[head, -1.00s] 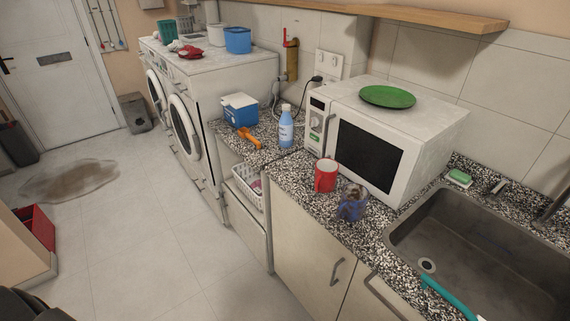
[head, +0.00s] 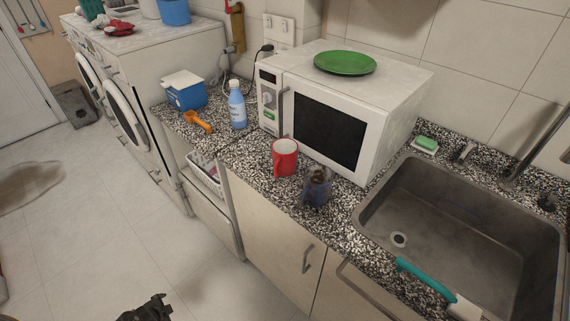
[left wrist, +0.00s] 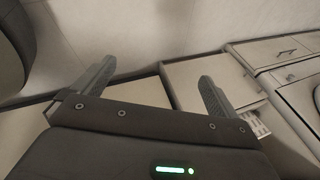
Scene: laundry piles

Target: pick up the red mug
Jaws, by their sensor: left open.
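The red mug (head: 285,158) stands upright on the speckled counter (head: 251,153), in front of the white microwave. A dark blue mug (head: 316,187) with something brown in it stands close by, to its right and nearer the front edge. My left gripper (head: 147,311) shows at the bottom edge of the head view, low over the floor, well apart from the red mug. In the left wrist view my left gripper (left wrist: 150,85) has its two fingers spread with nothing between them. The red mug is not visible there. My right gripper is not in view.
The microwave (head: 340,120) carries a green plate (head: 345,63). A blue bottle (head: 237,106), an orange tool (head: 198,121) and a blue box (head: 185,92) stand left. The sink (head: 460,235) with a teal-handled brush (head: 425,273) is right. The floor before the cabinets is clear.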

